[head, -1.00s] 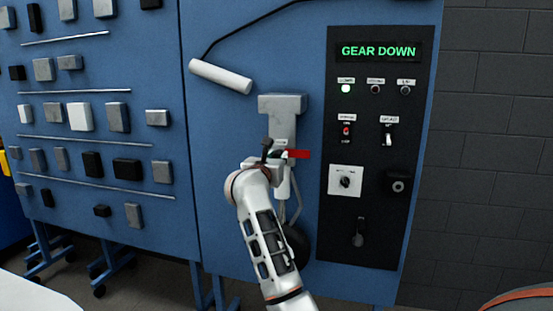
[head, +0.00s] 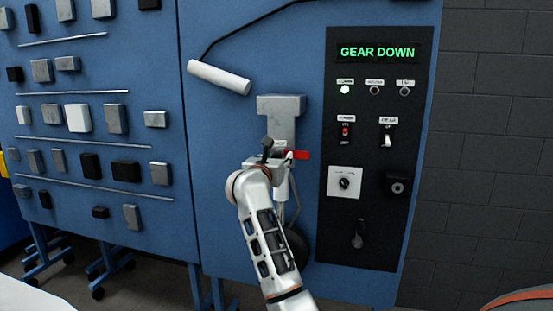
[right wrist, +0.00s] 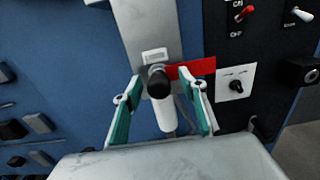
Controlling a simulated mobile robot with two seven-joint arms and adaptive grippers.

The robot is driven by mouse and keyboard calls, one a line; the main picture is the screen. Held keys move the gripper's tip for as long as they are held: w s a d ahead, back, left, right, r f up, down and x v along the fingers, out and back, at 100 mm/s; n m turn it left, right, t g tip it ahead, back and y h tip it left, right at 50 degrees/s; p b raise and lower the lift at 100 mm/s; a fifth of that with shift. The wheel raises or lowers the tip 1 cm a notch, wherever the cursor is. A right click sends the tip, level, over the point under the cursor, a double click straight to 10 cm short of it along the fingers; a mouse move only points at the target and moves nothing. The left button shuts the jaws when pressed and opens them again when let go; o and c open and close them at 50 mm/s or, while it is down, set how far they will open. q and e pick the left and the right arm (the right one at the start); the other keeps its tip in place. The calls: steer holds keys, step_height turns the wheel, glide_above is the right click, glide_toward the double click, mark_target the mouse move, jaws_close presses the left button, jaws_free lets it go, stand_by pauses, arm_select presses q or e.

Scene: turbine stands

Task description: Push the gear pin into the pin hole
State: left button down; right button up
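The gear pin has a black, knob-like head (right wrist: 157,83) and a red flag (right wrist: 191,69) beside it. In the head view the red flag (head: 301,155) shows just right of my right gripper (head: 278,160). In the right wrist view the two fingers of my right gripper (right wrist: 166,92) stand apart on either side of the black head, with visible gaps. The pin is in front of the grey landing-gear stand (head: 282,106) and its white strut (right wrist: 166,113). The pin hole is hidden; I cannot tell how deep the pin sits. My left gripper is out of view.
A black control panel (head: 372,225) with a lit GEAR DOWN sign (head: 378,52), switches and knobs is close on the right. A white cylinder on a cable (head: 218,77) hangs at the upper left. A blue board (head: 165,205) with several blocks stands left.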

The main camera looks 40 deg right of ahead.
steer(key=shift+o, duration=0.8)
steer(key=shift+s+a+r, duration=0.1)
steer(key=shift+a, duration=0.15)
steer(key=p+v, duration=0.1)
steer(key=v, duration=0.6)
